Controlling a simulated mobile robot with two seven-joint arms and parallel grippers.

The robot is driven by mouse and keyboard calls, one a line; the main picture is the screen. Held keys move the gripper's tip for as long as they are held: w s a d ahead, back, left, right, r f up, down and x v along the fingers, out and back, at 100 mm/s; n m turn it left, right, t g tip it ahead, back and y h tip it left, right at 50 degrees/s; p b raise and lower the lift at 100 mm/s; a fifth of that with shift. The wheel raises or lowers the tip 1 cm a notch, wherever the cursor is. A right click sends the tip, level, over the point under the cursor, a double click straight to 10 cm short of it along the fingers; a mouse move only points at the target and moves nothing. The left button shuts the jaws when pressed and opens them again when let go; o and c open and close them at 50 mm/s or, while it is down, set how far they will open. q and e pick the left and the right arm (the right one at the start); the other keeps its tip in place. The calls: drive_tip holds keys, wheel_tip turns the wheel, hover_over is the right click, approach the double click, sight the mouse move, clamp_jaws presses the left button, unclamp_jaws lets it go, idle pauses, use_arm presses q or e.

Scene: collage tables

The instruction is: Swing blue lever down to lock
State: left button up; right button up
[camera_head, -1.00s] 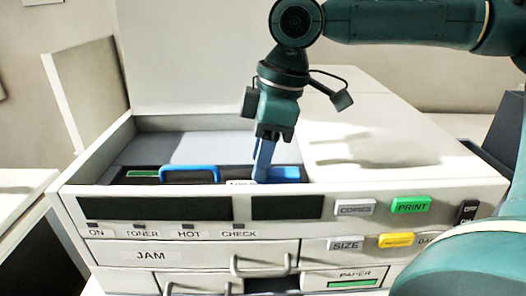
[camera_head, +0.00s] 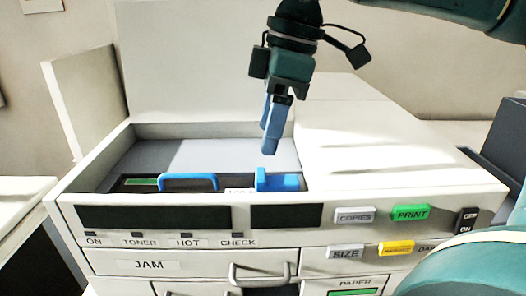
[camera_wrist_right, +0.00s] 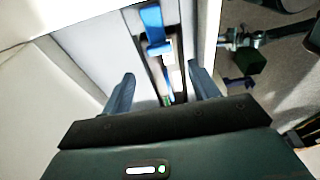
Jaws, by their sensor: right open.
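The blue lever (camera_head: 280,183) is at the right end of the dark toner cartridge in the printer's open top bay. It looks low and mostly flat, with a short raised part at its left end. It also shows at the top of the right wrist view (camera_wrist_right: 152,22). My right gripper (camera_head: 268,150) hangs above the lever with its blue fingers pointing down, apart from it. In the wrist view the fingers (camera_wrist_right: 162,88) are spread with nothing between them. My left gripper is not in view.
A blue handle (camera_head: 188,180) arches over the cartridge left of the lever. The bay's front wall carries dark displays and buttons, including green PRINT (camera_head: 411,213). The raised lid (camera_head: 200,60) stands behind, and a white cover (camera_head: 375,140) lies right of the bay.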

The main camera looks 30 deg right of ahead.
drive_tip(key=v, duration=0.6)
drive_tip(key=shift+r, duration=0.3)
drive_tip(key=shift+f, duration=0.1)
